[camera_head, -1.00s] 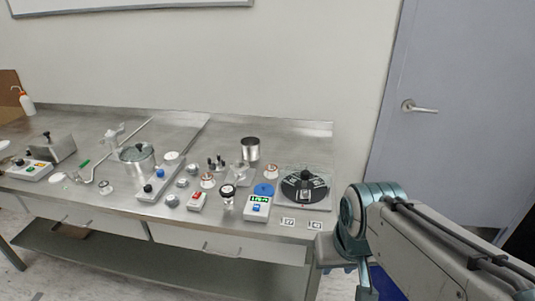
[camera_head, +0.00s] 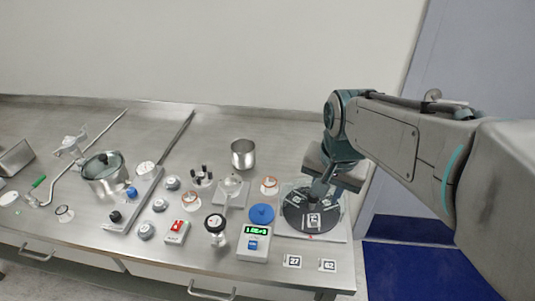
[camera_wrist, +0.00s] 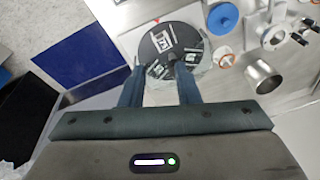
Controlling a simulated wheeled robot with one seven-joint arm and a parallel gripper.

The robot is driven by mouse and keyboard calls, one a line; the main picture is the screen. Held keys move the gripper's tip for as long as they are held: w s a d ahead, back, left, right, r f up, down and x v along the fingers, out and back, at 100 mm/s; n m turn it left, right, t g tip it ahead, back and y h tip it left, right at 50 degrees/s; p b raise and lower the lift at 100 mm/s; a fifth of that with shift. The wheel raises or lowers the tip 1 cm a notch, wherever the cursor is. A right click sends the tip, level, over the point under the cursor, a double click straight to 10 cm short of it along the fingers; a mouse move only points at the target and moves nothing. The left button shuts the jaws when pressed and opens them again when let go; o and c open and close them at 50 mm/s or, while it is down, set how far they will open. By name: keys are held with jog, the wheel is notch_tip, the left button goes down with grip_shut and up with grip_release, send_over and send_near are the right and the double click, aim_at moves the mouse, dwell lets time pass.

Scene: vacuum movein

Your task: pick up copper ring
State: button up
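Two small pieces with copper-coloured rims stand on the steel bench: one (camera_head: 270,186) just left of the black disc and one (camera_head: 192,201) farther left. I cannot tell which is the copper ring. In the wrist view a copper-rimmed piece (camera_wrist: 224,58) lies to the right of the disc, apart from my fingers. My gripper (camera_head: 318,192) is over the black disc (camera_head: 293,208), at the bench's right end. In the wrist view my gripper (camera_wrist: 159,72) has its two fingers apart, with nothing visibly held, over the near part of the disc (camera_wrist: 150,42).
A blue round lid (camera_head: 262,214), a display box (camera_head: 253,243) and a metal cup (camera_head: 243,154) stand left of the disc. A glass-lidded pot (camera_head: 105,175) is farther left. Tag cards (camera_head: 292,262) lie at the front edge. The rear bench is mostly clear.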

jog(key=w+a+f+m+g, duration=0.1)
jog(key=w+a+m, duration=0.4)
jog(key=w+m, duration=0.5)
jog(key=w+a+f+m+g, duration=0.1)
jog(key=w+a+m, duration=0.3)
jog(key=w+m, duration=0.7)
jog(key=f, duration=0.4)
jog(key=f+n, duration=0.1)
jog(key=f, duration=0.3)
jog(key=w+f+n, duration=0.1)
jog(key=f, duration=0.3)
jog(key=shift+a+f+p, duration=0.15)
jog(key=shift+f+p, duration=0.15)
jog(key=shift+f, duration=0.55)
jog(key=shift+w+f, duration=0.1)
jog(key=shift+f, duration=0.15)
grip_shut()
